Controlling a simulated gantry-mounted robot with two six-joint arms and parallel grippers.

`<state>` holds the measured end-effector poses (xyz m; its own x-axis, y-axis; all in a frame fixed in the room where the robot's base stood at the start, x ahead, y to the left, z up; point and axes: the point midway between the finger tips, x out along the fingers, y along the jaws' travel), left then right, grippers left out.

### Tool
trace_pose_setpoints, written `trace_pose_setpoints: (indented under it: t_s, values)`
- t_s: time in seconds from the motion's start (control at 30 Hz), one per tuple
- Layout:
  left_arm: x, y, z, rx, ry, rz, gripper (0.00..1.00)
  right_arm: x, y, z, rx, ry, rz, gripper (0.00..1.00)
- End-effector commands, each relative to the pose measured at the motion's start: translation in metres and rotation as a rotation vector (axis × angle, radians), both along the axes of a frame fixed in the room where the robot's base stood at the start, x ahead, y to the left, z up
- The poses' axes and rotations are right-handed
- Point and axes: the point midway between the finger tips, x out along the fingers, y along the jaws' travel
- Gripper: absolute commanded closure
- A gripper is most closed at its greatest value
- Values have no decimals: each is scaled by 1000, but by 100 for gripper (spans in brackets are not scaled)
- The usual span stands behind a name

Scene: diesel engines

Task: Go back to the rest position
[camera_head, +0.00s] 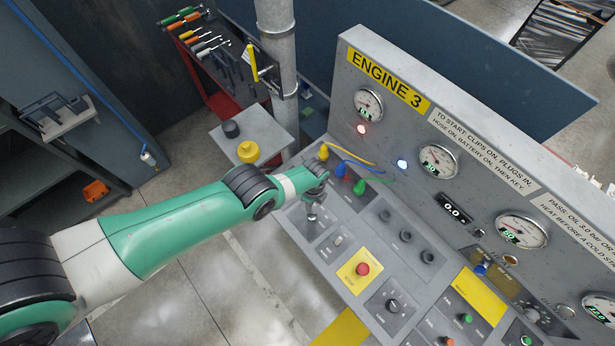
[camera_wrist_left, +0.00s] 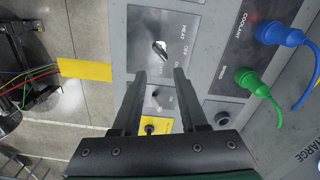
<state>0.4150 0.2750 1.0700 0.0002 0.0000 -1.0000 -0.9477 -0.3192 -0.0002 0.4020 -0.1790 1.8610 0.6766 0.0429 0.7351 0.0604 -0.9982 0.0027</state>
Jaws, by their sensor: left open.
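My green left arm reaches in from the left in the head view. My left gripper (camera_head: 313,214) is over the left end of the sloped grey control panel (camera_head: 375,255). In the left wrist view its two black fingers (camera_wrist_left: 160,74) are apart with nothing between them. A HEAT rotary switch (camera_wrist_left: 160,48) lies just beyond the fingertips, and a small toggle switch (camera_wrist_left: 155,97) shows between the fingers. I cannot tell whether the fingers touch the panel. My right gripper is not in view.
Blue (camera_head: 341,170), green (camera_head: 359,187) and yellow (camera_head: 323,152) plugs with cables stand near the gripper. A red button (camera_head: 362,269) sits on a yellow plate. The upright ENGINE 3 gauge board (camera_head: 460,110) rises behind. A small grey table (camera_head: 270,130) and pipe (camera_head: 278,60) stand at the back left.

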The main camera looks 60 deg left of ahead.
Motion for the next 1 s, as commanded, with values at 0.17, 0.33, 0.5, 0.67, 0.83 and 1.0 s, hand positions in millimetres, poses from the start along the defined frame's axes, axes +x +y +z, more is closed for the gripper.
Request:
trace_pose_setpoints:
  t_s: [0.17, 0.33, 0.5, 0.67, 0.83, 1.0]
  values:
    - [0, 0, 0, 0, 0, 1, 57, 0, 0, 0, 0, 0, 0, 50]
    - [0, 1, 0, 0, 0, 1, 57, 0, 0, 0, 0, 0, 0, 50]
    - [13, -15, 5, 5, -27, -41, 57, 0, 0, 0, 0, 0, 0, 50]
    - [100, -25, 59, 36, -264, -81, 57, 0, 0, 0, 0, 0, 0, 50]
    - [199, -42, 172, 49, -620, -54, 57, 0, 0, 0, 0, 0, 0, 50]
    - [253, -62, 313, -7, -981, 43, 57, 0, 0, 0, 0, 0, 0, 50]
